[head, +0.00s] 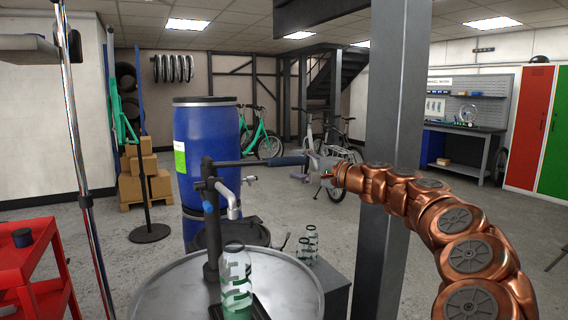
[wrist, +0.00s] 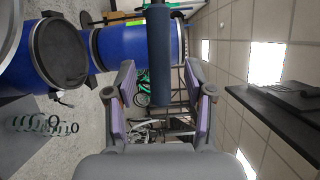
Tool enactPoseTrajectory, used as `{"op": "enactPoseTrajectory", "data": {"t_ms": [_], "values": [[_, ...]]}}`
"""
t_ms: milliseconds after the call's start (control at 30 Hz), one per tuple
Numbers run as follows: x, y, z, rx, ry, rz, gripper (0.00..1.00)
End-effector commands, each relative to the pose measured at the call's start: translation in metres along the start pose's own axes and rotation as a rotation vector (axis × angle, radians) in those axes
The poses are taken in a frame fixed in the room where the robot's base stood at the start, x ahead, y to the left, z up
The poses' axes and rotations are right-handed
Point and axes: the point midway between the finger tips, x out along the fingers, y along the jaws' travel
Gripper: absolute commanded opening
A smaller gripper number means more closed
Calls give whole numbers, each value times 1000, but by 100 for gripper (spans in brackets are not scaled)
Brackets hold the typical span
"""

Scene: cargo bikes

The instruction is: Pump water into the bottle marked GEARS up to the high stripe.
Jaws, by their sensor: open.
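A dark hand pump (head: 211,225) stands on a round grey drum top (head: 165,295). Its lever reaches right, roughly level, and ends in a dark blue grip (head: 287,161). A clear bottle with green markings (head: 236,285) stands upright on a dark tray below the pale spout (head: 228,198). I cannot read its name or make out a water level. My gripper (head: 316,165) is open at the grip's right end. In the wrist view the grip (wrist: 160,60) shows between the spread lilac-padded fingers (wrist: 160,82); I cannot see contact.
Smaller clear bottles (head: 307,248) stand on a dark box (head: 332,283) right of the drum; they also show in the wrist view (wrist: 45,125). Blue barrels (head: 207,145) stand behind the pump. A grey pillar (head: 398,110) is near my arm. A red cart (head: 40,270) is at left.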

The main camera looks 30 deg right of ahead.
Motion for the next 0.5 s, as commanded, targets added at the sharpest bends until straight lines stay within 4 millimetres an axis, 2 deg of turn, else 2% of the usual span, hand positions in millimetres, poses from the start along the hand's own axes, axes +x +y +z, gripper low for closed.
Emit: {"op": "enactPoseTrajectory", "data": {"t_ms": [33,200,500], "values": [[10,1,2,0,-4,2,53],[34,2,2,2,-5,4,53],[49,0,1,-1,-1,1,53]]}}
